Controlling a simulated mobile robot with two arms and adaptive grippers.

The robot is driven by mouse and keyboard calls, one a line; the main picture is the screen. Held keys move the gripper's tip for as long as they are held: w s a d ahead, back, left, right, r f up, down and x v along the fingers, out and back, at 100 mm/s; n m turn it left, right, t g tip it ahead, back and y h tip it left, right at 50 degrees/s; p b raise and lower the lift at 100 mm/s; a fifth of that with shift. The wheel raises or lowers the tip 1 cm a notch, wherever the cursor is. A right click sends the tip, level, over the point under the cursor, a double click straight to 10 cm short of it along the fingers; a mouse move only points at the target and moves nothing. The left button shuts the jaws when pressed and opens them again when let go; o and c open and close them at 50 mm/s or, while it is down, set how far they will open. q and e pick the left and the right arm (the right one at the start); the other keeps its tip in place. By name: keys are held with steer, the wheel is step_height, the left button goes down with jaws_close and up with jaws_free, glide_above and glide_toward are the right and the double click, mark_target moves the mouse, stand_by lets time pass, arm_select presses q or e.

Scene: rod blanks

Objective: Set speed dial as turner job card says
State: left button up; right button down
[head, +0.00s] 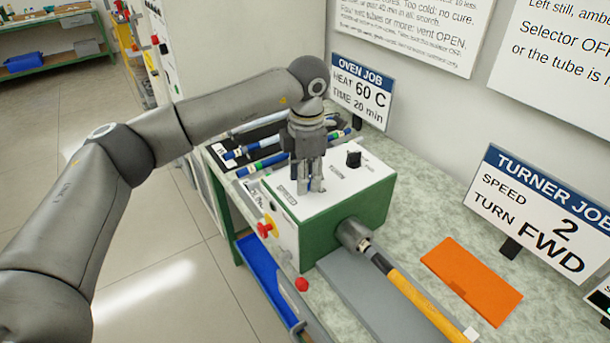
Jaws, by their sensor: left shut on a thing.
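The turner is a green box (345,222) with a white top panel, standing on the bench. My left gripper (308,187) points straight down on the left part of this panel, its fingers shut on the speed dial, which they mostly hide. I cannot read the dial's setting. A black knob (353,159) stands free on the panel to the right. The turner job card (540,215) reads SPEED 2 and TURN FWD. My right gripper is not in view.
A chuck (352,233) on the box's side holds an orange-yellow rod (415,302). Red buttons (302,284) and (266,229) are on the front side. Several blue-banded rods (262,165) lie behind.

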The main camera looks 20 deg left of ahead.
arm_select(q)
steer(key=o, duration=1)
steer(key=r, duration=1.2)
steer(key=shift+s+d, duration=0.25)
steer(key=shift+f, duration=0.1)
